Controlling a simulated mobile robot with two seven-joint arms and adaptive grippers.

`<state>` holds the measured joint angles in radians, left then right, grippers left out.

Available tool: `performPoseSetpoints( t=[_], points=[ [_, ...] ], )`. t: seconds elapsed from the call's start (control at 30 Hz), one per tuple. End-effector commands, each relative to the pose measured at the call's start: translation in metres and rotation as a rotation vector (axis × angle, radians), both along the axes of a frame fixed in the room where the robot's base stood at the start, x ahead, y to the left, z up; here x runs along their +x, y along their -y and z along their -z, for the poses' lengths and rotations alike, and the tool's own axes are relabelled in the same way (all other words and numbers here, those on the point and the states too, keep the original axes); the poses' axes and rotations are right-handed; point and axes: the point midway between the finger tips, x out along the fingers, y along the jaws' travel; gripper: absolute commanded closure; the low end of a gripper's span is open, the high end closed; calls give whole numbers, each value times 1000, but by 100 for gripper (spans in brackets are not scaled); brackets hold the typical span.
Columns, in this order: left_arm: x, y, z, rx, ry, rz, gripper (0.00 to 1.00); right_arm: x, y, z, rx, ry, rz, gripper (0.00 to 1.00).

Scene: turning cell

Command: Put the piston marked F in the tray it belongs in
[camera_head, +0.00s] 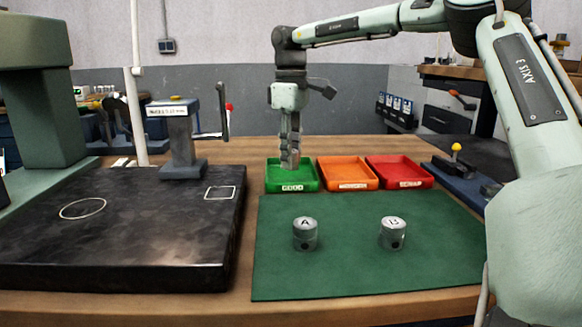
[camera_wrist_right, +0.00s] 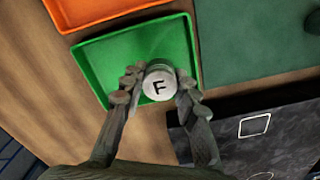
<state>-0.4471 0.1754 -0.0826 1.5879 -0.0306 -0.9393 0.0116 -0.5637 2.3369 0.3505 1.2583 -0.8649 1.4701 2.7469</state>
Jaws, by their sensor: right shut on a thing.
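The piston marked F (camera_wrist_right: 159,84) is a short grey metal cylinder with a black letter on its top. In the right wrist view it is between the fingers of my right gripper (camera_wrist_right: 153,92), which is shut on it. In the head view my right gripper (camera_head: 290,163) points down over the green tray (camera_head: 306,186), with its fingertips hiding most of the piston. I cannot tell whether the piston touches the tray floor. The orange tray (camera_head: 347,172) and the red tray (camera_head: 399,171) stand to its right. The tray labels are too small to read surely. My left gripper is not in view.
Pistons marked A (camera_head: 305,236) and B (camera_head: 393,235) stand upright on the green mat (camera_head: 350,276). A dark surface plate (camera_head: 140,245) with a drawn circle and square lies at left. A small press-like stand (camera_head: 181,140) rises at its back edge.

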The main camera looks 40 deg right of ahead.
Motion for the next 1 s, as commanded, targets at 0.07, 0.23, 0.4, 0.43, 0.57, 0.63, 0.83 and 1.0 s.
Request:
performPoseSetpoints(
  t=[0.07,0.23,0.4,0.43,0.57,0.63,0.83,1.0],
  points=[
    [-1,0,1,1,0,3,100,-1,0,11,1,-5,-2,100],
    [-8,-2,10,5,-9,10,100,-1,0,31,1,-3,-2,100],
    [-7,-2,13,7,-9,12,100,0,0,32,0,-1,-1,100],
    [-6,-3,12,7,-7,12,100,0,0,32,0,-1,-1,100],
    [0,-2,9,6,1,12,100,0,0,33,0,-1,-1,100],
    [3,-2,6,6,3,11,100,0,0,33,0,-1,-1,67],
    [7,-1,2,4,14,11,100,0,0,33,0,-1,-1,50],
    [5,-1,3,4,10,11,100,0,0,33,0,-1,-1,50]
  ],
)
